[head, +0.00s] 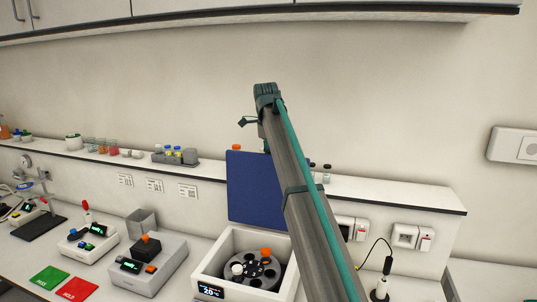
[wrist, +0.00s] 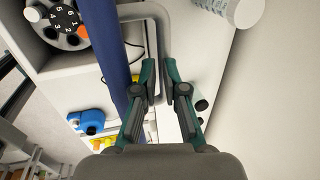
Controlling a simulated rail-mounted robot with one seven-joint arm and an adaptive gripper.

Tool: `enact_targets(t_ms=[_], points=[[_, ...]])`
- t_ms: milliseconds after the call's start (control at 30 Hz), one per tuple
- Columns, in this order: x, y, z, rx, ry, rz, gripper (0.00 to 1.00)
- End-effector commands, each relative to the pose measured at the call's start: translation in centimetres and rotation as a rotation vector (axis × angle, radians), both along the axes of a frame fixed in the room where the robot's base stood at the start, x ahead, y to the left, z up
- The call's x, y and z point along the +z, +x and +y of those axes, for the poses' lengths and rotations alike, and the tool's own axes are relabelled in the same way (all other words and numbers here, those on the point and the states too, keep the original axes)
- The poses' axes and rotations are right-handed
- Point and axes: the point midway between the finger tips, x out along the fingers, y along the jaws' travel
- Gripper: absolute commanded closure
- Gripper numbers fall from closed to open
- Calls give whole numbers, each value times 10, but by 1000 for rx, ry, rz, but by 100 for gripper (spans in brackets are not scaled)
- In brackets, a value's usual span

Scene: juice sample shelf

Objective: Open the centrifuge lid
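The centrifuge (head: 209,268) is a white box at the lower middle of the head view, with a dark rotor inside and an orange cap showing. Its dark blue lid (head: 254,190) stands upright behind the open box. In the wrist view the rotor (wrist: 72,38) is at the upper left, and the lid (wrist: 108,42) is seen edge-on, left of my fingers. My gripper (wrist: 161,72) has its two teal fingertips a little apart, with nothing visible clamped between them. A pale looped handle (wrist: 137,11) lies beside the lid; the left fingertip overlaps it in view, contact unclear.
A wall shelf (head: 400,197) runs behind the lid and carries small bottles and a tube rack (head: 175,157). A grey device (head: 150,271) and green and red mats (head: 50,277) are left of the centrifuge. Wall sockets (head: 411,237) and a cable are to the right.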

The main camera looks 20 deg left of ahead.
Motion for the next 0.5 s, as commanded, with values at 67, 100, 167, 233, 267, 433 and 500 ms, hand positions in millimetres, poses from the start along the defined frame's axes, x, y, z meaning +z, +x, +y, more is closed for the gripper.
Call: enact_targets(t_ms=[67,100,167,233,267,433,500], points=[[-25,-9,-7,-3,-18,37,61],[-25,-9,-7,-3,-19,38,61],[-25,-9,-6,-3,-19,37,61],[-23,-8,-5,-2,-18,36,61],[-22,-7,-5,-2,-18,35,61],[-17,-5,-3,0,-15,31,61],[-16,-5,-2,0,-15,30,61]])
